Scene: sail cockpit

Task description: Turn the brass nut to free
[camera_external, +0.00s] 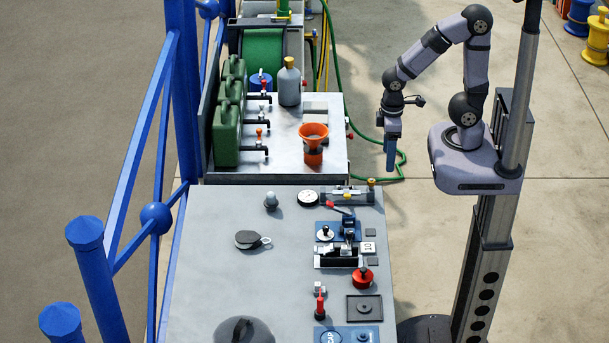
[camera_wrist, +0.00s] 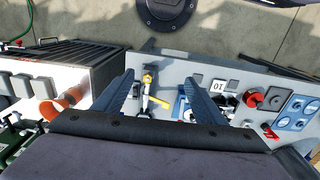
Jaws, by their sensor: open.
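A small brass nut (camera_external: 371,182) shows at the right end of a dark and silver fixture (camera_external: 345,196) near the far right corner of the grey bench. In the wrist view a small yellow brass piece (camera_wrist: 149,78), which looks like the same nut, lies below and between my two fingers. My gripper (camera_external: 390,168) hangs pointing down, beside the bench's right edge in the external view. In the wrist view my gripper (camera_wrist: 158,78) has its fingers wide apart with nothing between the tips. The nut's exact shape is too small to tell.
On the bench stand a round white gauge (camera_external: 308,198), a red knob (camera_external: 363,277), a blue-based clamp (camera_external: 348,232) and a red-handled part (camera_external: 320,305). Behind is a second counter with an orange funnel (camera_external: 313,140) and green canisters (camera_external: 227,135). Blue railing (camera_external: 140,150) runs along the left.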

